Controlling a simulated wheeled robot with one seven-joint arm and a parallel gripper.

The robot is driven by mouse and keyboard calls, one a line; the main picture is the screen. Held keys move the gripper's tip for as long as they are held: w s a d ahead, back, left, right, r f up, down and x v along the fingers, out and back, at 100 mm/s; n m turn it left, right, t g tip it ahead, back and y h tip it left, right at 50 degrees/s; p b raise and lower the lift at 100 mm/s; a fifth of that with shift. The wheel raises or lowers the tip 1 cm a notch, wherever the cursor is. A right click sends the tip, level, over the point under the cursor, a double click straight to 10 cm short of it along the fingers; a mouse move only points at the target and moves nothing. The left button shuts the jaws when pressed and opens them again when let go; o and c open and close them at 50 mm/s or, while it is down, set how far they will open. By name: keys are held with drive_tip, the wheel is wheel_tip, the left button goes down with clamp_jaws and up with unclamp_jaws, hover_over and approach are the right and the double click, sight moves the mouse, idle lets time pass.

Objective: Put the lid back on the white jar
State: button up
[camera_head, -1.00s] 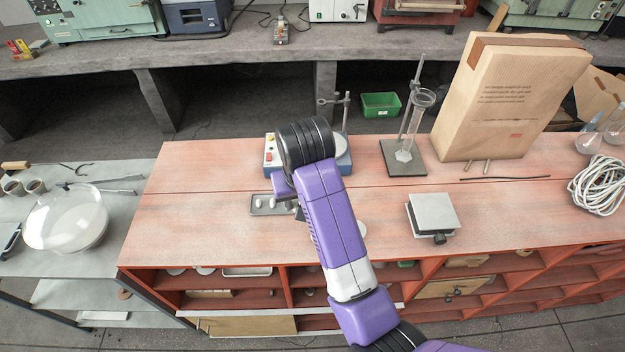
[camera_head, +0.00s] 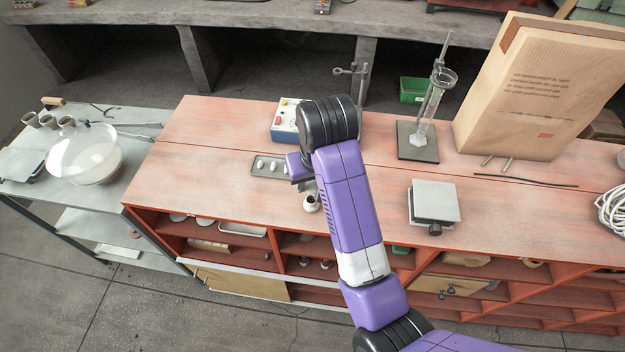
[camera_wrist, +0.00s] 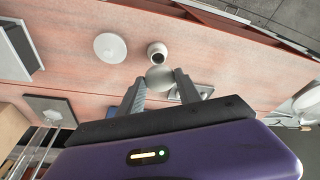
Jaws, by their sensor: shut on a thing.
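The white jar (camera_head: 311,203) stands upright near the bench's front edge, just left of my arm, with a dark open mouth. In the wrist view the jar (camera_wrist: 157,53) is just beyond my fingertips. My gripper (camera_wrist: 160,84) is shut on a pale grey-green round piece, which looks like the lid (camera_wrist: 160,77). The lid is held apart from the jar's mouth, and its height above the bench is hard to tell. In the head view my arm mostly hides the gripper (camera_head: 305,185) and the lid.
A flat white disc (camera_wrist: 110,47) lies beside the jar. A grey tray (camera_head: 255,171) with several pale pieces is left of the gripper, with a white device (camera_head: 283,122) behind. A small platform (camera_head: 434,203) and a stand (camera_head: 418,150) are to the right. The bench's left part is clear.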

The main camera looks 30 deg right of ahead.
wheel_tip(320, 180, down, 2)
drive_tip(key=shift+f+b, duration=0.25)
drive_tip(key=shift+b, duration=0.9)
drive_tip(key=shift+f+b, duration=0.4)
drive_tip(key=shift+f, duration=0.65)
drive_tip(key=shift+p, duration=0.95)
drive_tip(key=shift+f+p, duration=0.15)
drive_tip(key=shift+p, duration=0.15)
idle(0.4)
drive_tip(key=shift+p, duration=0.45)
idle(0.4)
idle(0.4)
drive_tip(key=o, duration=1.9)
